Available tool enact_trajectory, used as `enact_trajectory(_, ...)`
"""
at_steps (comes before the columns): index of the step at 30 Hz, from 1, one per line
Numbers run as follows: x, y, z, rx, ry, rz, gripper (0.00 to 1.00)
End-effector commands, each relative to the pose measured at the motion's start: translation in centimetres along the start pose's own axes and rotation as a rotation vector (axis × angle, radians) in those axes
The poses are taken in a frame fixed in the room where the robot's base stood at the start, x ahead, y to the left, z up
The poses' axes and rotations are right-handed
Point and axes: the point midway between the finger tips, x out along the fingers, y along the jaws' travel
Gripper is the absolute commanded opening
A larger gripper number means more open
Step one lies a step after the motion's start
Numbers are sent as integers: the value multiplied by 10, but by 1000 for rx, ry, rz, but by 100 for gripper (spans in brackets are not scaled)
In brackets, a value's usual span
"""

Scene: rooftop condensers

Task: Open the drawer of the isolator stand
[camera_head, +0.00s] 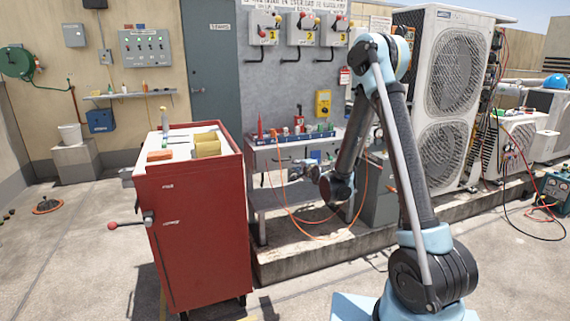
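The isolator stand (262,189) is a grey metal bench below the wall isolators in the middle of the head view. Its drawer front (270,159) lies under the worktop and looks closed, flush with the frame. The right part of the front and any handle there are too small to make out. My gripper (293,173) is in front of the stand, a little below drawer height, pointing left. It appears to hold nothing. Its fingers are small and blend with the stand, so I cannot tell whether they are apart or touch the drawer.
A tall red cabinet (203,225) with a side lever (128,224) stands close at the left front. An orange cable (283,205) loops in front of the stand. A concrete kerb (305,261) runs below it. White condensers (445,95) stand at the right. The floor at far left is mostly clear.

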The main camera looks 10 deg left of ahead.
Motion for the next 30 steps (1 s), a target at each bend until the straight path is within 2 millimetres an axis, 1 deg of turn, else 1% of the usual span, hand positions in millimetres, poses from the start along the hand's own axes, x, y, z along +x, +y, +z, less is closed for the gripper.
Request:
enact_trajectory(5, 13, 0, 0, 4, 0, -2, 17)
enact_trajectory(8, 28, 0, 0, 3, 0, -2, 17)
enact_trajectory(24, 123, 0, 0, 2, 0, -1, 17)
enact_trajectory(30, 153, 0, 0, 1, 0, -1, 17)
